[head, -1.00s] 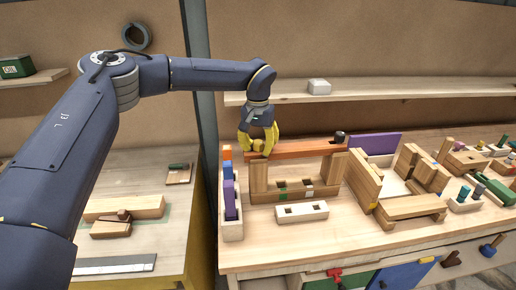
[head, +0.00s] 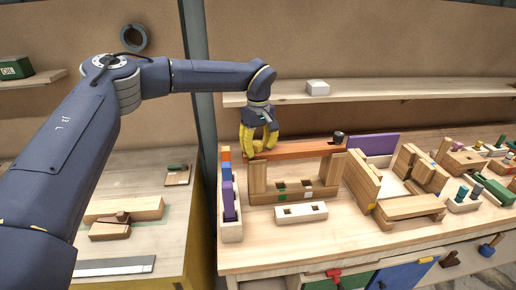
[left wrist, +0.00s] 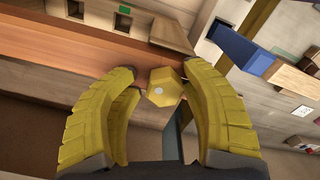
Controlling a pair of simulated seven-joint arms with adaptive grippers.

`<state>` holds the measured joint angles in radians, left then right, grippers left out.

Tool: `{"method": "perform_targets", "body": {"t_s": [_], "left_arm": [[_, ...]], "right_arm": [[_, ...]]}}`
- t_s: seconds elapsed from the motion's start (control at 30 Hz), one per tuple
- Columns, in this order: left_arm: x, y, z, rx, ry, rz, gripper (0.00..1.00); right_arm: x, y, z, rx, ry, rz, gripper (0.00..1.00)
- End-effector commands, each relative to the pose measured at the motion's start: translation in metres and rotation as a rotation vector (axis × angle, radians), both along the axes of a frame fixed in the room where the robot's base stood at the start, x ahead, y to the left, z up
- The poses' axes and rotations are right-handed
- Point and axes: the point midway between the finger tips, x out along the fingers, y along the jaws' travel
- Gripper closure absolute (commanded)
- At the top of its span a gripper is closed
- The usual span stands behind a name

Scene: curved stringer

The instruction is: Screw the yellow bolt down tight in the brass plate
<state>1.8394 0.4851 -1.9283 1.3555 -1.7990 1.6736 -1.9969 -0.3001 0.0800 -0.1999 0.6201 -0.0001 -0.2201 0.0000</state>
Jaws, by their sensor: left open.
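The yellow bolt (left wrist: 163,88) shows its six-sided head, with a pale dot in the middle, in the left wrist view. My left gripper (left wrist: 160,76) is open, with its yellow fingers on either side of the bolt head and gaps between. In the head view my left gripper (head: 260,147) points down over the left end of a reddish-brown beam (head: 305,149); its fingers hide the bolt there. The beam also shows in the left wrist view (left wrist: 75,48). I cannot make out the brass plate. My right gripper is not in view.
The beam lies across wooden uprights, with a dark knob (head: 338,137) at its right end. A rack of coloured strips (head: 231,228) stands close at the left. A pale two-holed block (head: 301,213) lies in front. Wooden blocks crowd the right; the front of the bench is clear.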

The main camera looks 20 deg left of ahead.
Motion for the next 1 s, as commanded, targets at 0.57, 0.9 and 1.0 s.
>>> {"method": "perform_targets", "body": {"t_s": [0.57,0.9,1.0], "left_arm": [[-0.006,-0.0024,-0.0102,0.004,0.026,0.108,0.54],[-0.0066,-0.0037,-0.0043,0.004,0.027,0.105,0.54],[-0.0065,-0.0041,-0.0041,0.002,0.026,0.104,0.54]], "right_arm": [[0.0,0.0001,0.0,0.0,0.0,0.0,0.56],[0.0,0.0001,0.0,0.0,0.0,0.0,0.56],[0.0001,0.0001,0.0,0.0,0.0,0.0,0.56]]}}
